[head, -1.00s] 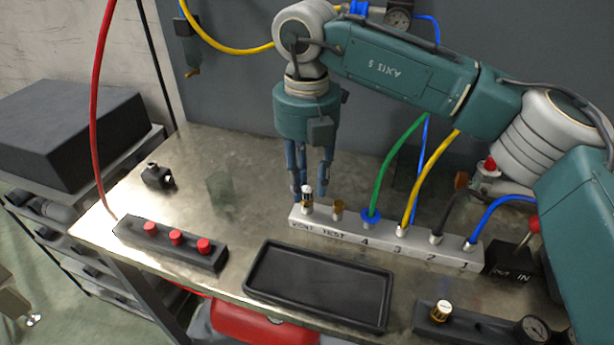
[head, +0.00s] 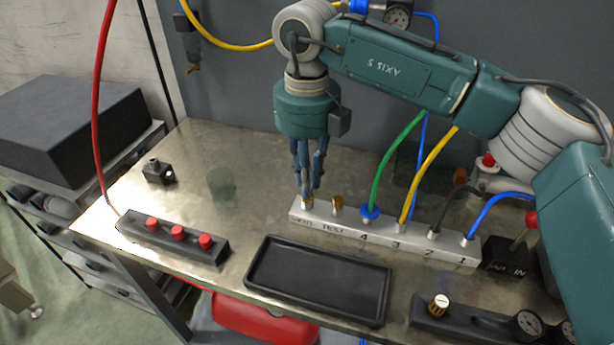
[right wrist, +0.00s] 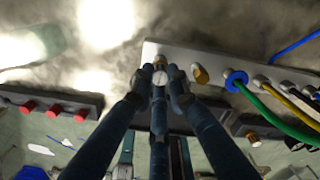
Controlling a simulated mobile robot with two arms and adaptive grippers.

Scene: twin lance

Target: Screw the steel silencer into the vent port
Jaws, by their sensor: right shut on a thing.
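The grey manifold block (head: 345,233) lies on the bench, with VENT lettering at its left end. My right gripper (head: 309,196) points down over that end. Its fingers are shut on the steel silencer (right wrist: 160,78), which shows as a small pale round top between the fingertips in the right wrist view. In the head view the fingers mostly hide the silencer. It stands at the vent port, which is hidden beneath it; how deep it sits I cannot tell. My left gripper is not in view.
A brass fitting (head: 337,204) stands close right of the fingers, then a green hose (head: 384,165), a yellow hose (head: 430,170) and other hoses. A black tray (head: 318,281) and a strip with red buttons (head: 178,232) lie in front. The bench left of the manifold is mostly clear.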

